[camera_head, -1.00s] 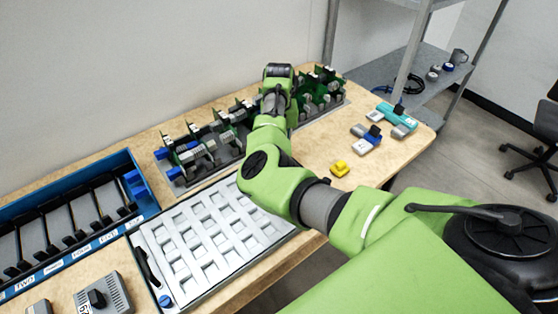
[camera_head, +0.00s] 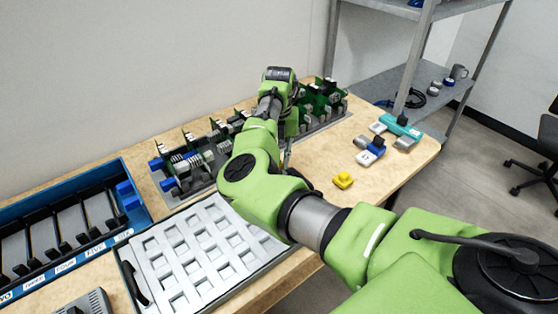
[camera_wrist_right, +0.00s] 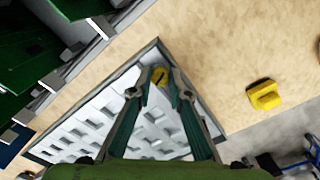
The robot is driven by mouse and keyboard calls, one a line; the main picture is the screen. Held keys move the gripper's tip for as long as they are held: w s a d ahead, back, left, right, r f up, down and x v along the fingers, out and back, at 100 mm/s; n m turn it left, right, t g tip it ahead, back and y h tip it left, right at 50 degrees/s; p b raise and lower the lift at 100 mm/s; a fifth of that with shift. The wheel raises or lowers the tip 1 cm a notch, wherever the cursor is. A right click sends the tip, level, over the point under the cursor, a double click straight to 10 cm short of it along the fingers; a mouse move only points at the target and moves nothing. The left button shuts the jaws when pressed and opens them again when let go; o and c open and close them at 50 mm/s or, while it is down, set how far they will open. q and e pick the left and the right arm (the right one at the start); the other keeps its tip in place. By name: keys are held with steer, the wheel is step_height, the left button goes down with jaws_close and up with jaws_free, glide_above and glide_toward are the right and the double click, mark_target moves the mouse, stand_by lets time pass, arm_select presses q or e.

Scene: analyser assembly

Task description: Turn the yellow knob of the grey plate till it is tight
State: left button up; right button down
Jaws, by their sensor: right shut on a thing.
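A yellow knob (camera_wrist_right: 159,76) with a dark mark shows between the fingertips of my right gripper (camera_wrist_right: 160,88) in the right wrist view. The teal fingers are shut on it from both sides. In the head view the right gripper (camera_head: 287,162) points down beside the green boards, and my own arm mostly hides it; the knob is hidden there. A grey plate (camera_head: 184,195) bears the boards along the back of the table. I cannot tell whether the held knob touches any plate. My left gripper is not in view.
A yellow block (camera_head: 343,180) lies on the table to the right and shows in the right wrist view (camera_wrist_right: 265,97). A white tray (camera_head: 165,262) lies under my arm; a blue rack (camera_head: 125,165) stands left. Small modules (camera_head: 370,150) lie right, near free wood.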

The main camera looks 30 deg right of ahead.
steer(key=c, duration=1.9)
jaws_free()
steer(key=shift+w+d+r, duration=0.2)
steer(key=shift+d+r, duration=0.05)
steer(key=shift+r, duration=0.1)
steer(key=shift+s+a, duration=0.1)
steer(key=shift+s, duration=0.05)
steer(key=shift+f, duration=0.15)
step_height(320, 180, up, 12)
